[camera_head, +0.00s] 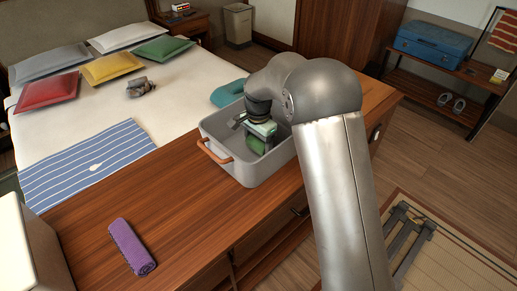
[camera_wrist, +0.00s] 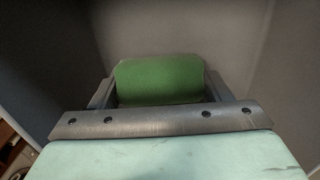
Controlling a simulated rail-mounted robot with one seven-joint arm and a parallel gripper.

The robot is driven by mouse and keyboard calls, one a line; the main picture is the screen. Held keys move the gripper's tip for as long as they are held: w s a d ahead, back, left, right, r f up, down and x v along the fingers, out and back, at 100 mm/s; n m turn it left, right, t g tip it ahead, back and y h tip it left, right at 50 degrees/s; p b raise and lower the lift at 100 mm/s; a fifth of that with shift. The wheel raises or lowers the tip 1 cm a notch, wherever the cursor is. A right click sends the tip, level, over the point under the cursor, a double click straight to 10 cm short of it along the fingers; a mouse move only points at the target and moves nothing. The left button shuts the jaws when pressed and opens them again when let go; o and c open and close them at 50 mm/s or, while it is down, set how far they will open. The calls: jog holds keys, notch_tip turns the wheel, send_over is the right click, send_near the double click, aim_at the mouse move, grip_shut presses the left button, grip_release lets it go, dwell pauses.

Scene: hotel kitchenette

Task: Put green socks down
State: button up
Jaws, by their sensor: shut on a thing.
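The green socks (camera_head: 256,144) show as a green bundle low inside the grey bin, under my gripper. In the wrist view the green socks (camera_wrist: 160,80) sit between the fingers, with grey bin walls around them. My gripper (camera_head: 260,138) reaches down into the bin and is shut on the socks. The grey bin (camera_head: 218,150) has a copper-coloured handle and stands on the wooden counter (camera_head: 190,205). Whether the socks touch the bin floor I cannot tell.
A rolled purple cloth (camera_head: 132,247) lies on the counter at the front left. A bed with coloured pillows (camera_head: 110,68) and a striped blue cloth (camera_head: 85,163) lies beyond. A teal cushion (camera_head: 228,93) is behind the bin. The counter left of the bin is mostly clear.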

aim_at(258, 150)
jog(key=shift+f, duration=1.6)
jog(key=o, duration=1)
jog(key=shift+c, duration=0.2)
notch_tip(258, 150, up, 12)
jog(key=shift+r, duration=0.2)
jog(key=s+d+r+n, duration=0.2)
jog(key=s+d, duration=0.4)
jog(key=s, duration=0.2)
jog(key=s+d+r+n, duration=0.2)
jog(key=s+d, duration=0.4)
jog(key=s, duration=0.2)
jog(key=s+d+f+n, duration=0.2)
jog(key=s+d, duration=0.1)
jog(key=s, duration=0.5)
jog(key=s+d+f+n, duration=0.2)
jog(key=s+d, duration=0.1)
jog(key=s, duration=0.5)
jog(key=shift+s+f+n, duration=0.25)
jog(key=shift+n, duration=0.15)
